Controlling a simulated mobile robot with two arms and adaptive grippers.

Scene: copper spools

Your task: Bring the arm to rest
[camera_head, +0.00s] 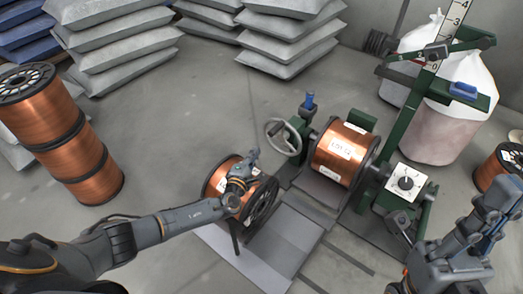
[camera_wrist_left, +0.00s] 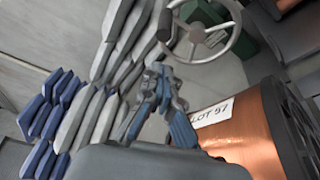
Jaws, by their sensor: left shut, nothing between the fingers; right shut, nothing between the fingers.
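My left arm reaches in from the left in the head view. Its gripper (camera_head: 252,158) is shut and empty, just above a copper spool (camera_head: 216,180) lying on its side on a grey plate. Whether they touch is not clear. My right gripper (camera_head: 500,192) is shut and empty at the lower right of the head view, raised above the floor.
A green machine with a handwheel (camera_head: 284,138) holds another copper spool (camera_head: 352,147). Stacked spools (camera_head: 80,160) stand at the left, grey sacks (camera_head: 120,50) at the back, and white bulk bags (camera_head: 445,125) at the right.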

